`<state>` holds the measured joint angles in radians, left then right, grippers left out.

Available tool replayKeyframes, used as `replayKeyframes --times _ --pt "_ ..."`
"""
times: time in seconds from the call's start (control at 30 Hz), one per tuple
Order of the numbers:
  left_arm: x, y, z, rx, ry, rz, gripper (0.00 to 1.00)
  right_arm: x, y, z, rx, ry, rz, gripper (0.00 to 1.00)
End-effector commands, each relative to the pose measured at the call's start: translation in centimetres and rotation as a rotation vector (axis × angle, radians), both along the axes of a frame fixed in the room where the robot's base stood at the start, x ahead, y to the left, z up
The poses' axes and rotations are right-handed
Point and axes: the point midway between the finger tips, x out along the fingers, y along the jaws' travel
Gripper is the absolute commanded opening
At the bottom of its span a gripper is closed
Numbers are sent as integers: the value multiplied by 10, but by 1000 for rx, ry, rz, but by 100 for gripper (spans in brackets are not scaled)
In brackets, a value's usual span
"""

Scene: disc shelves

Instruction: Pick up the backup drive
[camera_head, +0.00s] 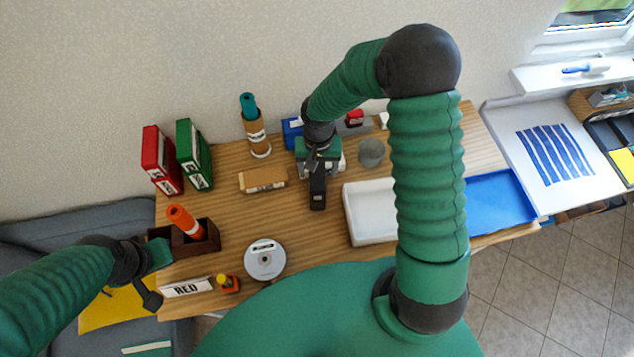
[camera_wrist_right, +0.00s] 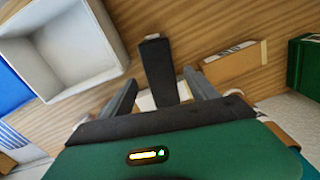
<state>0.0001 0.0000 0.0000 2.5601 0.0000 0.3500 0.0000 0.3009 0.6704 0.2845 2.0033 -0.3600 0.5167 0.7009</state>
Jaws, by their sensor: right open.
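A black oblong block (camera_head: 318,192), which looks like the backup drive, is on the wooden table below my right gripper (camera_head: 318,172). In the right wrist view the black block (camera_wrist_right: 157,65) extends between the two fingers of the right gripper (camera_wrist_right: 161,80). The fingers are open, with a gap on each side of the block. Its near end is partly hidden by the gripper. My left gripper (camera_head: 150,280) is at the table's left edge, away from the block; its finger gap is unclear.
A cardboard box (camera_head: 263,179) lies left of the block. A white tray (camera_head: 370,239) and a grey cup (camera_head: 371,152) are to its right. A blue box (camera_head: 291,131) stands behind. A disc (camera_head: 265,260) lies nearer me. Bare wood lies between the disc and the tray.

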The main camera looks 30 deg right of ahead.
Motion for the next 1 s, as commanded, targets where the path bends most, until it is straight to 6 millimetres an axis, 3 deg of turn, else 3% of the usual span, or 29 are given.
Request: replayKeyframes --times 0.43,0.7,1.0 --pt "0 0 16 0 0 0 0 3 1 -63 0 1 2 67" --pt "0 0 15 0 0 0 0 3 1 -68 0 -2 2 66" --pt "0 0 15 0 0 0 0 3 1 -68 0 -2 2 27"
